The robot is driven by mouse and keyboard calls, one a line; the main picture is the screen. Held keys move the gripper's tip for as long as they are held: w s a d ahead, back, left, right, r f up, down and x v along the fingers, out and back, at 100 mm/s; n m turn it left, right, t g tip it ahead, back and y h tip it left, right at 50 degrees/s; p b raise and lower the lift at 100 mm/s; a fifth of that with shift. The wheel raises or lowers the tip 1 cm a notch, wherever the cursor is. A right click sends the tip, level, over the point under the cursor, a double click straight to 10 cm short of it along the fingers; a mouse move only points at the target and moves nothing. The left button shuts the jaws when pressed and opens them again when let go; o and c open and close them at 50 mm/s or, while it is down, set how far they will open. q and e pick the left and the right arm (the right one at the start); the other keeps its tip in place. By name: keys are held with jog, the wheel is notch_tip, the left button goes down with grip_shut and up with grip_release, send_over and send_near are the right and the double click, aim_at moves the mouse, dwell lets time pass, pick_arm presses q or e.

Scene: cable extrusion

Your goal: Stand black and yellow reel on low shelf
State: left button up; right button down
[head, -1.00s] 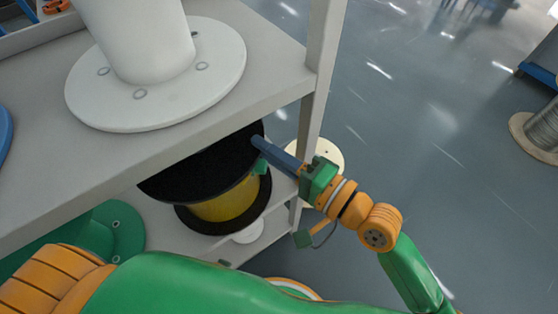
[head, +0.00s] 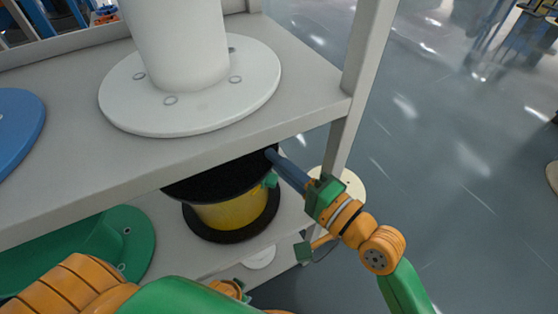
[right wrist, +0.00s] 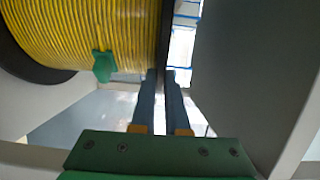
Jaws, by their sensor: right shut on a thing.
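The black and yellow reel (head: 230,214) is upright under the upper board, over the low shelf (head: 291,215). Its yellow winding shows between two black flanges, and the upper board hides part of its top flange. I cannot tell whether its bottom flange touches the low shelf. My right gripper (head: 272,156) reaches in from the right and is shut on the rim of the top flange. In the right wrist view the reel (right wrist: 85,35) fills the upper left, with the flange edge between the fingers (right wrist: 167,78). A small green piece sits on the winding. My left gripper is not visible.
A white reel (head: 190,92) stands on the upper shelf (head: 300,88), with a blue flange (head: 18,128) left of it. A green reel (head: 110,245) is low on the left. A shelf post (head: 365,85) stands close to my right gripper. The floor to the right is open.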

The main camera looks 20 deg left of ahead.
jog(key=shift+f, duration=0.4)
dwell(0.3)
jog(key=c, duration=0.8)
grip_release()
jog(key=shift+c, duration=0.2)
